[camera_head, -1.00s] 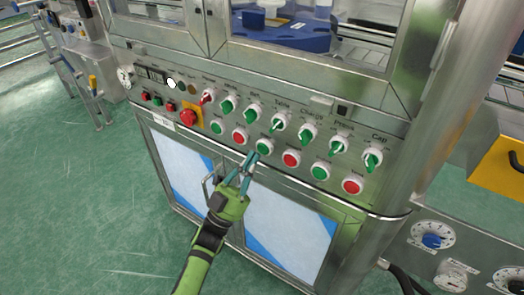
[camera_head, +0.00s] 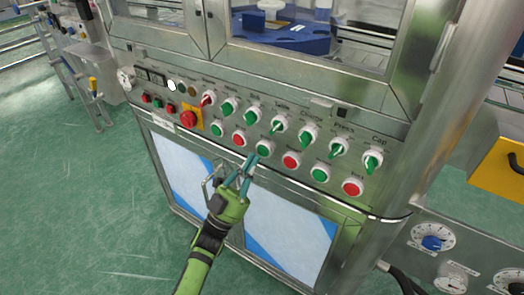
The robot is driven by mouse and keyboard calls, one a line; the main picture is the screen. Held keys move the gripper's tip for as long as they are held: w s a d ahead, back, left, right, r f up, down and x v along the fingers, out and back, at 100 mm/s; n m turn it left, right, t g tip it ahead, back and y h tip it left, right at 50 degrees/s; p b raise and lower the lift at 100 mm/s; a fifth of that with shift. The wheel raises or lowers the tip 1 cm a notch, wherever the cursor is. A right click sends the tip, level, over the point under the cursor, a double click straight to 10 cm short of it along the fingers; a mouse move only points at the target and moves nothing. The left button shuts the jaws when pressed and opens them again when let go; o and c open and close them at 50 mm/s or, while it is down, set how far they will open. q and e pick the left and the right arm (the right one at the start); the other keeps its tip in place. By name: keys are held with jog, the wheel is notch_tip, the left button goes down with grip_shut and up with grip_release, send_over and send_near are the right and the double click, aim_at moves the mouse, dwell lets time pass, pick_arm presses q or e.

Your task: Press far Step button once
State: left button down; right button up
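The steel control panel (camera_head: 205,140) has an upper row of knobs and a lower row of round green and red buttons. The labels are too small to read, so I cannot tell which button is the Step one. My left gripper (camera_head: 245,168) points up at the panel, its teal fingers just below the third lower button, a green one (camera_head: 264,148). I cannot tell whether a fingertip touches it. A red button (camera_head: 238,138) is to its left and another red button (camera_head: 291,160) to its right. The fingers hold nothing visible. My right gripper is not in view.
A red emergency knob (camera_head: 188,119) on a yellow plate is at the panel's left. Cabinet doors (camera_head: 287,228) lie below the panel. A blue turntable (camera_head: 290,38) shows behind the upper window. The green floor at left is clear.

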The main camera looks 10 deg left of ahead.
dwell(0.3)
pick_arm(q)
jog(key=shift+w+d, duration=0.15)
jog(key=shift+w, duration=0.25)
